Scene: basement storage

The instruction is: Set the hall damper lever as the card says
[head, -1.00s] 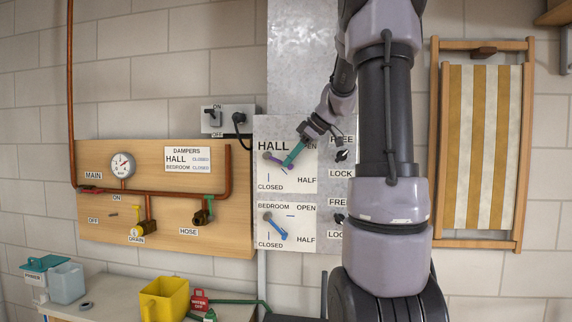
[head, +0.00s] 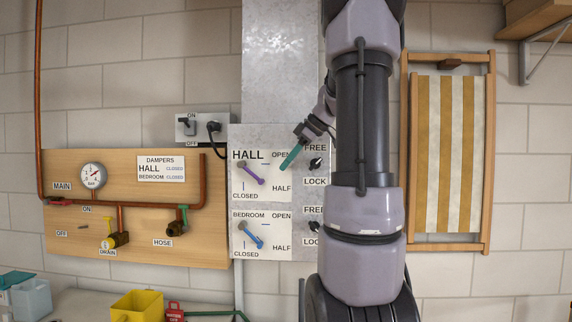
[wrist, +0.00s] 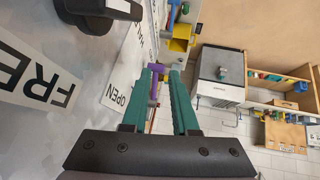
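The hall damper lever (head: 252,174) is purple and slants down to the right from its pivot, toward the HALF label. In the wrist view the purple lever (wrist: 154,82) shows near the fingertips, beside the left finger. My gripper (head: 285,165) has teal fingers and is up and to the right of the lever's end in the head view. In the wrist view my gripper (wrist: 161,72) has its fingers apart; I cannot tell whether one touches the lever. The card (head: 161,169) reads DAMPERS, HALL CLOSED, BEDROOM CLOSED. The CLOSED mark is straight below the pivot.
A black FREE/LOCK knob (head: 316,164) sits right of the hall dial. The blue bedroom lever (head: 252,236) is below, slanting down to the right. A pipe board (head: 75,230) with valves is at left. A folded deckchair (head: 448,150) hangs at right.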

